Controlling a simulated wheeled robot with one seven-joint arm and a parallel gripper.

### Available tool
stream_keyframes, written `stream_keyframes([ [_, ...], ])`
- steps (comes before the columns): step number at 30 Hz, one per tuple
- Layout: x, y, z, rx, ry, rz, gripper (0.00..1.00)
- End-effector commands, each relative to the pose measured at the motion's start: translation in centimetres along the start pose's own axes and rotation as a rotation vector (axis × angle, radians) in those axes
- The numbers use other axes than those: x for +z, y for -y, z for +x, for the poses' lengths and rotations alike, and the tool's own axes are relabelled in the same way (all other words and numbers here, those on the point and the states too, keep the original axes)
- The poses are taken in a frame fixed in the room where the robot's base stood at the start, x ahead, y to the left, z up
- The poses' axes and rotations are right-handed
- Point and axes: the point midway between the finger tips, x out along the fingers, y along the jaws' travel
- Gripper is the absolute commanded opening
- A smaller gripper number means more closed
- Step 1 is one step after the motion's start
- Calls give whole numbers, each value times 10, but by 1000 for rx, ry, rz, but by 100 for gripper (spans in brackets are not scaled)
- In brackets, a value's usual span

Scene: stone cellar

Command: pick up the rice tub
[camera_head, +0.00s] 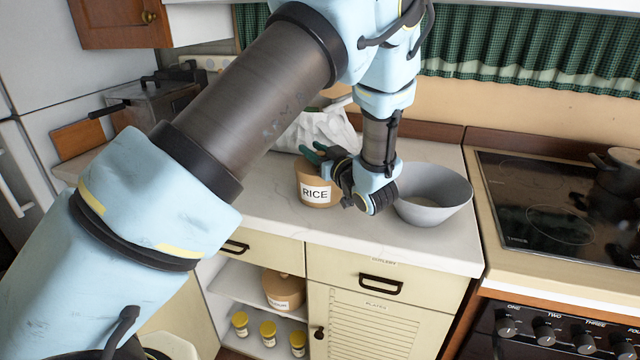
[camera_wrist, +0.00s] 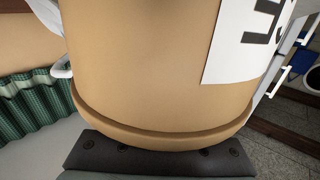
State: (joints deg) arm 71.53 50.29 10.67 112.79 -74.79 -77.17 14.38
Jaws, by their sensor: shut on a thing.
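The rice tub (camera_head: 316,194) is a tan round tub with a white label reading RICE. It is on the white counter, or very close above it, left of the grey bowl; I cannot tell if its base touches. My gripper (camera_head: 325,158) is at the tub's upper right side, shut on it. In the wrist view the tan tub (camera_wrist: 150,65) fills most of the picture, with part of its label at the upper right. A dark finger pad (camera_wrist: 160,155) lies against its edge at the bottom. The other finger is hidden in that view.
A grey bowl (camera_head: 434,207) stands close to the right of my gripper. A white crumpled bag (camera_head: 318,130) is behind the tub. The black hob (camera_head: 550,210) with a pot (camera_head: 617,170) is further right. The counter's front strip (camera_head: 370,248) is clear.

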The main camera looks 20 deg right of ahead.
Motion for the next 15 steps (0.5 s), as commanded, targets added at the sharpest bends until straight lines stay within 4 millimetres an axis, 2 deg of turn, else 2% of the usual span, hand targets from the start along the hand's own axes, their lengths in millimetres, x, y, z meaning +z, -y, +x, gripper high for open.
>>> stream_keyframes([
  [1,0,0,0,0,0,0,18],
  [6,0,0,0,0,0,0,0],
  [15,0,0,0,0,0,0,0],
])
